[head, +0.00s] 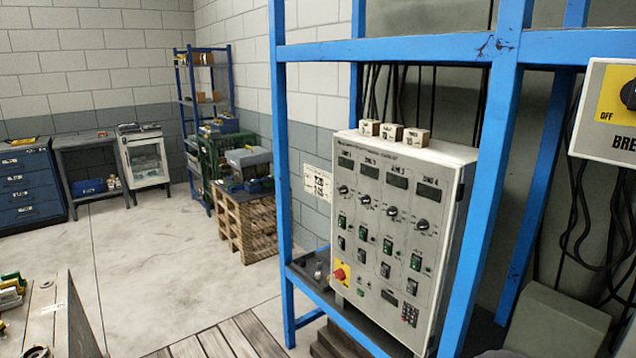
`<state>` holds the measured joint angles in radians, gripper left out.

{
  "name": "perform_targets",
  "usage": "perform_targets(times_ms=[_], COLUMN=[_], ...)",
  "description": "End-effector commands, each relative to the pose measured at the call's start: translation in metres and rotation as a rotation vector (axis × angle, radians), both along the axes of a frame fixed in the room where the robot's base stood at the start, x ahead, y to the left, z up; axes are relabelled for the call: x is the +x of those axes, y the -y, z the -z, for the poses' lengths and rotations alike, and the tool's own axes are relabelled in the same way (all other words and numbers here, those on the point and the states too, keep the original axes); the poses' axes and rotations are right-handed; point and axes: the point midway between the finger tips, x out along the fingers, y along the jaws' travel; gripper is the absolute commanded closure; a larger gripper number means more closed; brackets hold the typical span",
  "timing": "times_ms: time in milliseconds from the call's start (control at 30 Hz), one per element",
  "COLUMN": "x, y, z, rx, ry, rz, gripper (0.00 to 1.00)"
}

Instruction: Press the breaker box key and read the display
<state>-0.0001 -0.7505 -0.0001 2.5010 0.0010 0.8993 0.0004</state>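A pale breaker box (592,143) hangs at the upper right, cut off by the right edge. Its face has a yellow plate (611,94) marked OFF, part of a black knob (629,94) and lettering beginning "BRE". No key or display shows on the visible part. A separate pale control cabinet (398,215) stands behind the blue frame. It has several dark displays (397,181) along its top, rows of knobs and switches, a red button (339,274) on yellow, and a small keypad (409,314). The display readings are too small to tell. My gripper is not in view.
Blue frame posts (487,200) and a crossbar (420,48) stand in front of the cabinet. Black cables (590,225) hang below the breaker box. A loaded pallet stack (243,225) stands mid-left. The concrete floor (150,262) is clear at left centre. A bench (72,318) juts in lower left.

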Motion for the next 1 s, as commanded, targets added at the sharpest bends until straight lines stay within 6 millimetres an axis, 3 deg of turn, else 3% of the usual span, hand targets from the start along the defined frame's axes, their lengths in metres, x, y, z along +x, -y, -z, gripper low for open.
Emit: perform_targets(times_ms=[33,100,133,1000], x=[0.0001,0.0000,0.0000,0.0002], y=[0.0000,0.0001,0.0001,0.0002], z=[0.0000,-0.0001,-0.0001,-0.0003], rx=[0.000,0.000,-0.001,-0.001], ry=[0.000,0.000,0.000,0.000], rz=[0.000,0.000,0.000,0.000], gripper=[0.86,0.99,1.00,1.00])
